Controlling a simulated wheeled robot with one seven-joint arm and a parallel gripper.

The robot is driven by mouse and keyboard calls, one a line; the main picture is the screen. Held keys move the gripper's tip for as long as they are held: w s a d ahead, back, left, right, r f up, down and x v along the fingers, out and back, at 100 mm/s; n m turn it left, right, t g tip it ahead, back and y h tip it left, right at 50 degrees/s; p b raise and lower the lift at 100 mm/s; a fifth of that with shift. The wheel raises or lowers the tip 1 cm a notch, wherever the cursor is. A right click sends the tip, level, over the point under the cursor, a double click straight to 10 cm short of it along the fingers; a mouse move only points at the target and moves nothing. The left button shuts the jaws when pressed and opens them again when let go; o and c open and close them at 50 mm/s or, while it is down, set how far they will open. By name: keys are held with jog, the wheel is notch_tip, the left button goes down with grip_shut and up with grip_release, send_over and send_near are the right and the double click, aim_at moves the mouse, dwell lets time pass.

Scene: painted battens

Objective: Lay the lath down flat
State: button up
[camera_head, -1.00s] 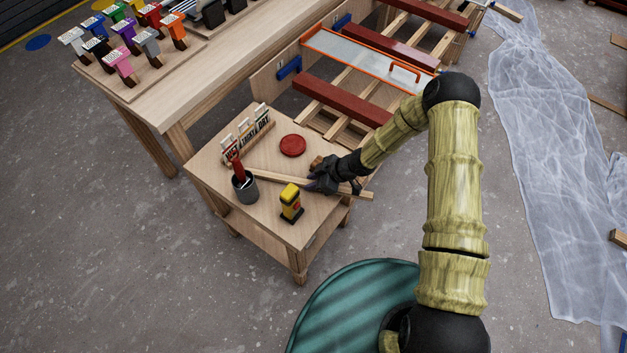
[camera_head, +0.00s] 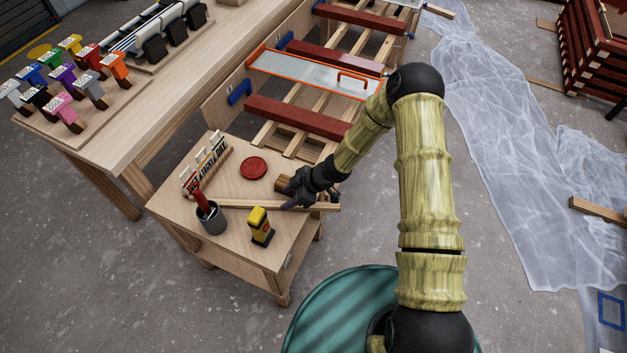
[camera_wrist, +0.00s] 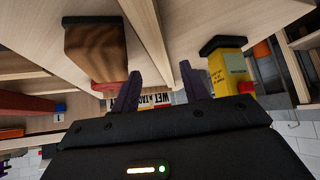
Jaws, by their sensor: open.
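The lath (camera_head: 245,204) is a long, pale wooden strip lying across the small wooden table (camera_head: 235,262). In the wrist view the lath (camera_wrist: 146,28) runs between the two dark purple fingers of my gripper (camera_wrist: 158,90), which are apart. I cannot tell whether either finger touches it, or whether it rests on its edge or its face.
A grey cup (camera_head: 211,222) with a red handle and a yellow-black bottle (camera_head: 261,228) stand near the lath. A red disc (camera_head: 253,167), a lettered rack (camera_head: 205,170) and a brown wooden block (camera_head: 282,184) are behind it. A workbench (camera_head: 150,120) is beyond.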

jog(key=p+v, duration=0.1)
jog(key=v, duration=1.1)
jog(key=shift+d+r+p, duration=0.25)
jog(key=shift+p, duration=0.1)
jog(key=shift+w, duration=0.1)
jog(key=w+d+r+m+t+h, duration=0.2)
jog(key=d+r+m+t+h, duration=0.5)
jog(key=d+r, duration=0.5)
jog(key=s+d+r+m+g, duration=0.2)
jog(key=s+r+m, duration=0.2)
jog(key=s, duration=0.3)
jog(key=s+d+r+m+g+h, duration=0.1)
jog(key=s+d+r+m+g, duration=0.1)
jog(key=s+r+m, duration=0.3)
jog(key=s+m, duration=0.2)
jog(key=s, duration=0.1)
jog(key=shift+d, duration=0.1)
